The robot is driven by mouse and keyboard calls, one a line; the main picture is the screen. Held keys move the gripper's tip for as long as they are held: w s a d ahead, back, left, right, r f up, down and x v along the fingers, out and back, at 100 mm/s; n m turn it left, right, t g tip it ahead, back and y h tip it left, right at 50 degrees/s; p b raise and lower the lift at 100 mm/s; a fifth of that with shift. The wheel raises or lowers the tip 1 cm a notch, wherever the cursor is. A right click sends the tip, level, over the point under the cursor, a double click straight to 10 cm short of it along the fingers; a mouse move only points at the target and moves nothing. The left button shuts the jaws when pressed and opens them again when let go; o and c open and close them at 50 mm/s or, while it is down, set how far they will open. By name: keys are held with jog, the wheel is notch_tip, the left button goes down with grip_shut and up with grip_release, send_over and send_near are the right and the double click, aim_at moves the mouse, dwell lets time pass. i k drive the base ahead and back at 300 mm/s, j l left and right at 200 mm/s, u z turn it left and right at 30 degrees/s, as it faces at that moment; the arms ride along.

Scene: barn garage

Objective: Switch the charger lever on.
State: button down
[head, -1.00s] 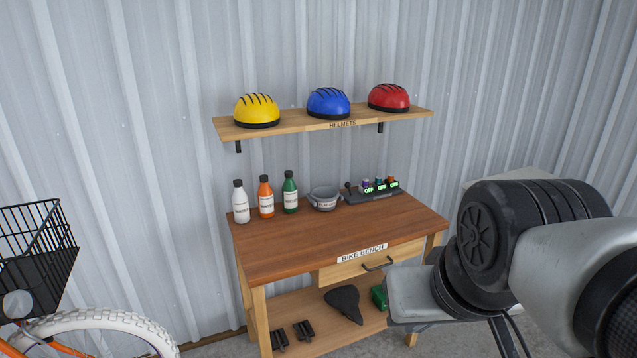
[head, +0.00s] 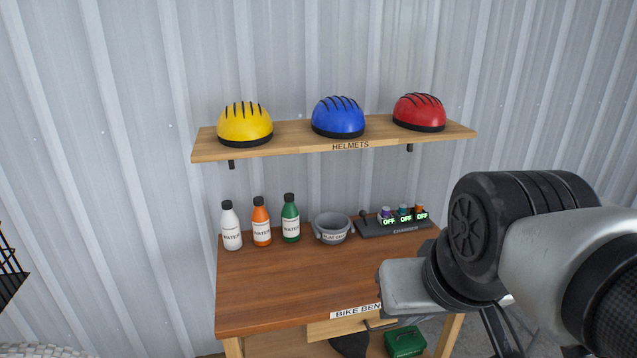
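The charger (head: 372,229) is a dark flat unit at the back right of the bench top, labelled CHARGER. Its lever appears to be the small dark knob (head: 364,213) at its left end; its exact tilt is too small to tell. Three small coloured items, purple, teal and orange, stand in it, each behind a green display reading OFF (head: 389,222). My arm fills the right side of the head view, in front of the bench's right part. My gripper's fingertips cannot be made out.
A grey bowl (head: 333,229) sits just left of the charger, with white, orange and green bottles (head: 290,222) further left. A helmet shelf (head: 290,148) hangs above. The front middle of the bench top (head: 290,288) is clear. A green box (head: 405,341) is below.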

aim_at(362, 214)
jog(key=i+l+u, duration=0.1)
jog(key=i+l, duration=0.2)
jog(key=i+l+u, duration=0.15)
jog(key=l, duration=0.3)
jog(key=i+l+u, duration=0.1)
jog(key=i+l, duration=0.25)
